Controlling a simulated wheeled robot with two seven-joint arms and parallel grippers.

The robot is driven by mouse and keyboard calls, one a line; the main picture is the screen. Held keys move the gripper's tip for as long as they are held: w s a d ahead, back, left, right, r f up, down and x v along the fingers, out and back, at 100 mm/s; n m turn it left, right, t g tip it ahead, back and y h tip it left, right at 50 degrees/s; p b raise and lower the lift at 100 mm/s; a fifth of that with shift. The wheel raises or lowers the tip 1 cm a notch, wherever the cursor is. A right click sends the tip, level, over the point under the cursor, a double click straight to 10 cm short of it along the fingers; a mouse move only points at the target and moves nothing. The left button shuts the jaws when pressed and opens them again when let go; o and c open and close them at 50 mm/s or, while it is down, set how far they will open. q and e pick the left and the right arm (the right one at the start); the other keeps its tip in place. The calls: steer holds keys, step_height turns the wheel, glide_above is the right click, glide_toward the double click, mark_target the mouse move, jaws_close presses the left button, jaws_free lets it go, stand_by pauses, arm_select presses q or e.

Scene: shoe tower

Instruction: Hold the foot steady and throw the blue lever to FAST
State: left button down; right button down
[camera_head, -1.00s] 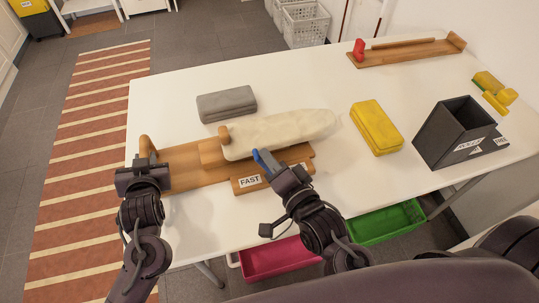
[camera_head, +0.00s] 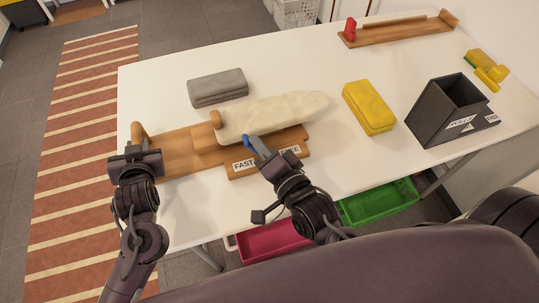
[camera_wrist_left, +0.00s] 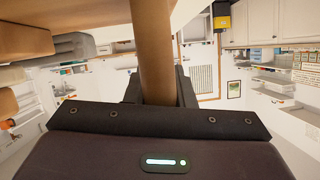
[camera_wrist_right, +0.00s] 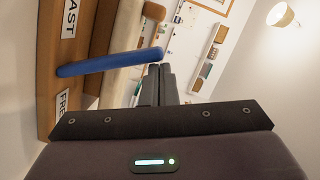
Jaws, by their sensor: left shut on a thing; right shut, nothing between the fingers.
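The wooden foot (camera_head: 180,150) lies on the white table with a pale padded shoe-shaped form (camera_head: 275,115) above it. My left gripper (camera_head: 135,157) is shut on a wooden post at the foot's left end; the post (camera_wrist_left: 152,50) stands between the fingers in the left wrist view. The blue lever (camera_head: 248,143) is on the labelled block, near the FAST label (camera_head: 244,164); its base (camera_wrist_right: 70,70) lies between FAST and FREE in the right wrist view. My right gripper (camera_wrist_right: 155,85) is shut and empty beside the lever; contact is unclear.
A grey block (camera_head: 218,88) lies behind the form and a yellow block (camera_head: 369,107) to its right. A dark open box (camera_head: 445,110) stands further right. A wooden rack with a red piece (camera_head: 395,31) is at the back.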

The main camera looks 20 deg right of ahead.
arm_select(q)
steer(key=shift+s+d+f, duration=0.15)
steer(key=shift+s+f, duration=0.05)
steer(key=shift+f, duration=0.35)
arm_select(e)
steer(key=v, duration=1.1)
steer(key=shift+s, duration=0.25)
arm_select(q)
steer(key=c, duration=1.1)
jaws_free()
steer(key=shift+w+r, duration=0.2)
steer(key=shift+r, duration=0.15)
steer(key=shift+c, duration=0.2)
arm_select(e)
steer(key=shift+w+d, duration=0.1)
